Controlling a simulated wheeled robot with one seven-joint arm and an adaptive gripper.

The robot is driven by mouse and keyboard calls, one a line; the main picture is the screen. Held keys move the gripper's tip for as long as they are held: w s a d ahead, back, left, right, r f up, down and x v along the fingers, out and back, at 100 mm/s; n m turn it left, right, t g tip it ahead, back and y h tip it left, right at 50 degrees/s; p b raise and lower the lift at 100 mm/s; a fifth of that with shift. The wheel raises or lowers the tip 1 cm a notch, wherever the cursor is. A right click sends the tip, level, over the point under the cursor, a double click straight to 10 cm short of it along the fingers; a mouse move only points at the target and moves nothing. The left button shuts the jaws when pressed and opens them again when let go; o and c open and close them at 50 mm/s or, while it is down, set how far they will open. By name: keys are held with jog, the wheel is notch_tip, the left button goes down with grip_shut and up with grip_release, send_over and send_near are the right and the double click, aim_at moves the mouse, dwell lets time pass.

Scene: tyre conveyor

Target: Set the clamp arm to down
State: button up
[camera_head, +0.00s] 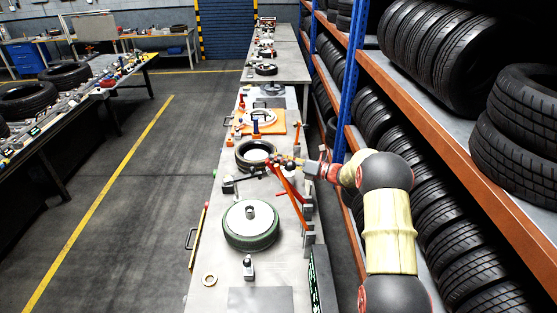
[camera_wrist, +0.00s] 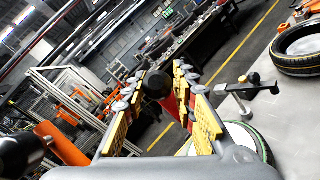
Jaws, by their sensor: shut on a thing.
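The clamp arm (camera_head: 289,192) shows in the head view as a slanting red bar beside the bench's right edge, running from a grey bracket (camera_head: 308,205) up and left to my gripper (camera_head: 276,163). In the wrist view, my gripper (camera_wrist: 158,82) has yellow fingers with grey pads on both sides of a black knob (camera_wrist: 157,86) on a red bar (camera_wrist: 172,105). It is shut on this knob end. The bar looks tilted; its exact angle is hard to tell. My fingers hide part of the bar.
A green-edged tyre (camera_head: 250,226) lies on the bench just left of the clamp, with a dark tyre (camera_head: 256,153) beyond it. A tyre rack (camera_head: 440,130) stands close on the right. The floor (camera_head: 135,190) to the left is clear.

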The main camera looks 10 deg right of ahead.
grip_shut()
jog(key=shift+s+a, duration=0.1)
jog(key=w+a+f+g+h+b, duration=0.1)
jog(key=a+f, duration=0.3)
jog(key=a, duration=0.2)
jog(key=shift+a+f+n+b, duration=0.2)
jog(key=shift+f+n+b, duration=0.1)
jog(key=shift+f+b, duration=0.1)
jog(key=shift+w, duration=0.1)
jog(key=shift+o, duration=1.1)
grip_release()
jog(key=o, duration=0.5)
jog(key=shift+r, duration=0.25)
jog(key=shift+d, duration=0.1)
